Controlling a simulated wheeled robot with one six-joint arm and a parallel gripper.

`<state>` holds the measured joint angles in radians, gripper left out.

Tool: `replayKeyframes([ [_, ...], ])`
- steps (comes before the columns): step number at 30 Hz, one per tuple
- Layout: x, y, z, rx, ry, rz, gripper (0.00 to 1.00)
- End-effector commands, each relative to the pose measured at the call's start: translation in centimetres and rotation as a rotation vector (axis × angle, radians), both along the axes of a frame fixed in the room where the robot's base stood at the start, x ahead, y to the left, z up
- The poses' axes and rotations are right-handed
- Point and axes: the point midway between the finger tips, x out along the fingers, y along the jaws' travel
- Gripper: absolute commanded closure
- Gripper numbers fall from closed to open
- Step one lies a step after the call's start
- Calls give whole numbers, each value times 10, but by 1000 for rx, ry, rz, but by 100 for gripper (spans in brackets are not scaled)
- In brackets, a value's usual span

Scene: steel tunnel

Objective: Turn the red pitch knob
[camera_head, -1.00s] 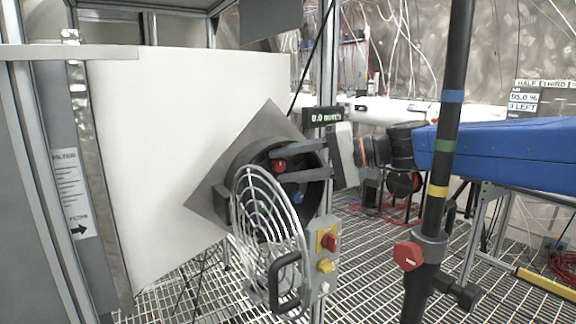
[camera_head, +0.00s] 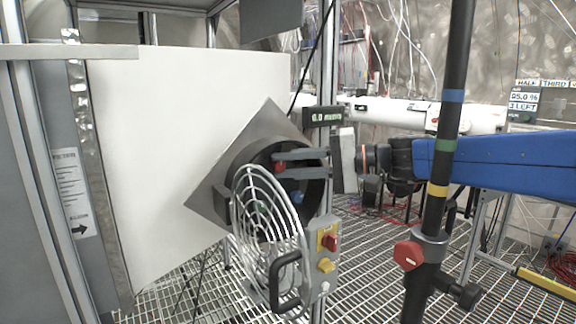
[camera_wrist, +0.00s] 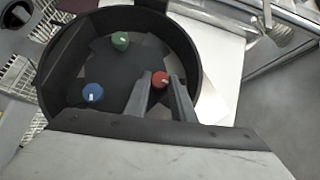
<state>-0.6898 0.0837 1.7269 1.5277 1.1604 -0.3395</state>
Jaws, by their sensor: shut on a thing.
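The red pitch knob (camera_wrist: 160,79) sits inside the round black housing of the fan (camera_wrist: 72,39), between my fingertips. In the head view the red knob (camera_head: 278,166) shows only partly, beside the fingers. My gripper (camera_head: 280,162) reaches into the housing from the right and is shut on the red knob. In the wrist view my gripper (camera_wrist: 161,82) has one finger on either side of the knob, whose pale mark is visible. A blue knob (camera_wrist: 92,92) and a green knob (camera_wrist: 120,40) stand apart from the fingers.
A wire guard (camera_head: 268,225) hangs open in front of the housing. A small display (camera_head: 322,116) sits above my gripper. A black pole (camera_head: 446,120) with coloured bands stands before my arm.

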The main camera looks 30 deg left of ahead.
Motion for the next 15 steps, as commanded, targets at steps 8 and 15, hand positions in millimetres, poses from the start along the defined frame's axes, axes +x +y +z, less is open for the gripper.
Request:
replayKeyframes([
  [8,0,0,-1,-2,-1,-1,59],
  [15,0,0,0,-2,-2,0,59],
])
